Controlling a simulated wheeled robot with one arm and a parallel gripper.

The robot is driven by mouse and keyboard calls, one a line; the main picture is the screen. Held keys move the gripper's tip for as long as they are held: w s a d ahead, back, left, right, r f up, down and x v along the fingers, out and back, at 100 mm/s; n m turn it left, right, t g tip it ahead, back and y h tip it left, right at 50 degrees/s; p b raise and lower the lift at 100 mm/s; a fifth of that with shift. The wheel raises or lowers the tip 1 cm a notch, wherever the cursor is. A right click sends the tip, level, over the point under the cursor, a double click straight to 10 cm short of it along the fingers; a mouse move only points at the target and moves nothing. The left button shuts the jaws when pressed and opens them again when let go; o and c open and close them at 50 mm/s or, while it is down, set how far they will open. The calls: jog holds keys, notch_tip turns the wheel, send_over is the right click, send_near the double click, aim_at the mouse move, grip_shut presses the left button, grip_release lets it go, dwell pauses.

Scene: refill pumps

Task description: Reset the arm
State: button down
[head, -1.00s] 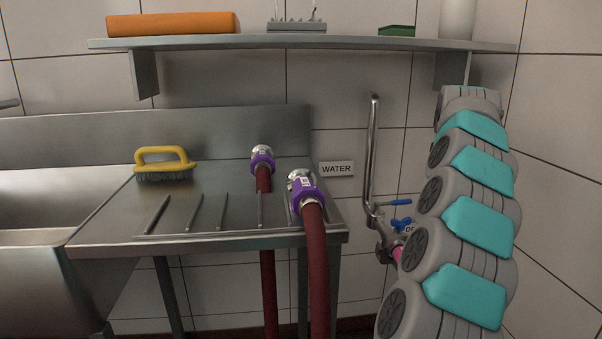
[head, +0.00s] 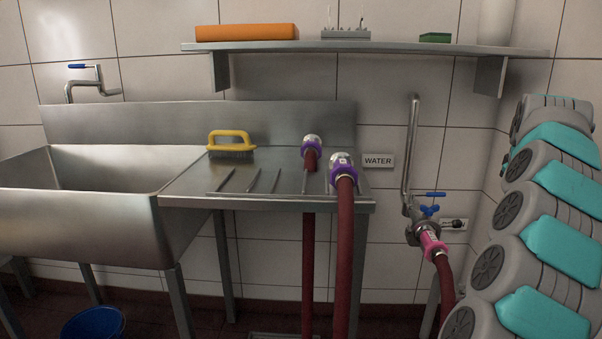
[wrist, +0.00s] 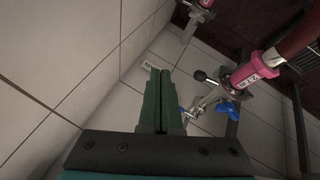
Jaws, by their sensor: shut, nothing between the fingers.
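My arm (head: 545,190), grey with turquoise covers, fills the right edge of the head view. My gripper is out of the head view. In the wrist view my gripper (wrist: 161,72) shows with its two dark green fingers closed together and nothing between them. Beyond the fingertips are the tiled wall, a small label (wrist: 149,66), and a hose end with a pink collar (wrist: 245,76) beside a blue valve handle (wrist: 228,108). The fingers appear apart from these.
The steel sink (head: 90,215) with its drainboard carries a yellow-handled brush (head: 231,142). Two dark red hoses with purple collars (head: 343,172) stand at its right. A pipe with blue taps (head: 429,209) and a pink-collared hose (head: 432,241) is near my arm. A shelf (head: 400,47) runs above; a blue bucket (head: 93,324) is on the floor.

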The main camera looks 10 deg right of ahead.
jog(key=s+a+f+n+g+y, duration=0.1)
jog(key=s+a+f+y, duration=0.15)
jog(key=a, duration=1.55)
jog(key=s+a+f+n+g+y, duration=0.1)
jog(key=s+a+f+y, duration=0.2)
jog(key=a, duration=1.5)
jog(key=s+a+f+g, duration=0.1)
jog(key=s+a+f, duration=0.3)
jog(key=s, duration=0.6)
jog(key=s+a+f+m+g, duration=0.1)
jog(key=s+a+f, duration=0.4)
jog(key=s, duration=0.5)
jog(key=s+a+f+m+g, duration=0.1)
jog(key=s+a+f, duration=0.4)
jog(key=s, duration=0.5)
jog(key=shift+f+g+h, duration=0.45)
jog(key=shift+f+g, duration=0.15)
jog(key=shift+g, duration=0.3)
